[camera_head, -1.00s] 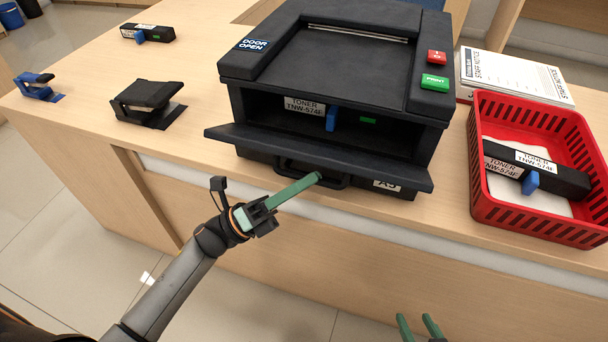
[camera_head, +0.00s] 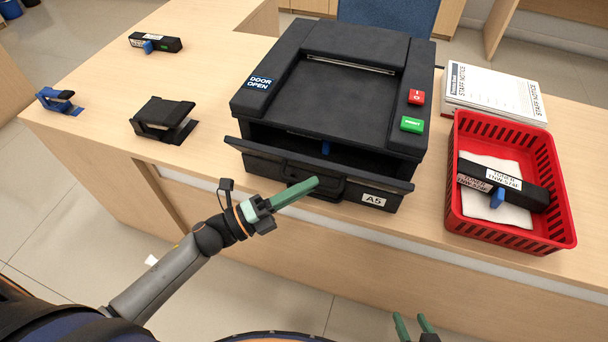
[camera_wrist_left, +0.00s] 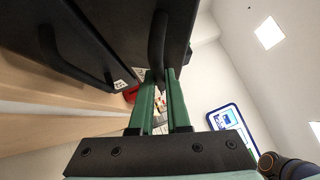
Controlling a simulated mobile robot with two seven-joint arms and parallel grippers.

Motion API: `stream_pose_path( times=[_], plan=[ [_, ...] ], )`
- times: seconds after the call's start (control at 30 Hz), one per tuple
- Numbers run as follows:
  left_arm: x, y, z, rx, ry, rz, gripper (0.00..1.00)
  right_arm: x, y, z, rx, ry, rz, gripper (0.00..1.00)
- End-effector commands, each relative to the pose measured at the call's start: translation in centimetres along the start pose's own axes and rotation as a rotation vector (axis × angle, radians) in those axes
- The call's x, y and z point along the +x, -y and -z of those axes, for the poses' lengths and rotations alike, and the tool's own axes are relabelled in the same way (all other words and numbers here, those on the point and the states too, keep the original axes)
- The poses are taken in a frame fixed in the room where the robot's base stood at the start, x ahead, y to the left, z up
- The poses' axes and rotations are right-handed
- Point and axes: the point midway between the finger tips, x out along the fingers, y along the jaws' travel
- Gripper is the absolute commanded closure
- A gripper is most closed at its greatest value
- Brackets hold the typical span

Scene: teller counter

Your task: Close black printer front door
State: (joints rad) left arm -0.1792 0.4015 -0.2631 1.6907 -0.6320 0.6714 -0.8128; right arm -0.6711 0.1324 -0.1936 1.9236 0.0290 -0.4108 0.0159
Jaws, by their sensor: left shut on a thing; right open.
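The black printer (camera_head: 345,90) stands on the counter with a "DOOR OPEN" label on its top left. Its front door (camera_head: 370,177) is partly open, tilted outward along the printer's front, with a dark gap behind its upper edge. A blue tab of the toner inside shows in that gap. My left gripper (camera_head: 314,184) is at the door's front, shut on the black door handle (camera_wrist_left: 158,45), which sits between the green fingers in the left wrist view. My right gripper (camera_head: 414,325) is open and empty at the bottom edge, in front of the counter.
A red basket (camera_head: 567,215) with a toner cartridge (camera_head: 530,191) stands right of the printer, before a stack of staff notices (camera_head: 490,88). A hole punch (camera_head: 163,120), a blue stapler (camera_head: 58,100) and another cartridge (camera_head: 165,43) lie left. The paper drawer marked A5 is below the door.

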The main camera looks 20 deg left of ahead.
Motion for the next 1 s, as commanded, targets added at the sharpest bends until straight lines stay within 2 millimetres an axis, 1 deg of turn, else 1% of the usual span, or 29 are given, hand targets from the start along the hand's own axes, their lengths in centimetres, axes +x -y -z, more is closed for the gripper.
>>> stream_pose_path(
  times=[0.03,0.17,0.3,0.6,1.0],
  plan=[
    [0.4,1.4,-0.5,-0.025,-0.002,-0.028,1.00,-1.4,-0.3,0.8,0.003,0.004,-0.011,0.45],
    [0.9,1.8,-1.0,-0.100,-0.002,-0.105,1.00,-2.6,-0.2,2.3,0.003,-0.001,-0.010,0.45],
    [1.5,1.9,-1.5,-0.111,0.002,-0.107,1.00,-3.4,-0.1,3.1,0.003,0.000,-0.010,0.45],
    [2.5,2.4,-2.5,-0.107,0.001,-0.102,1.00,-3.7,-0.1,3.5,0.003,0.000,-0.010,0.45],
    [3.1,2.8,-3.0,-0.105,0.001,-0.097,1.00,-3.8,-0.1,3.6,0.003,0.000,-0.010,0.45]
  ],
)
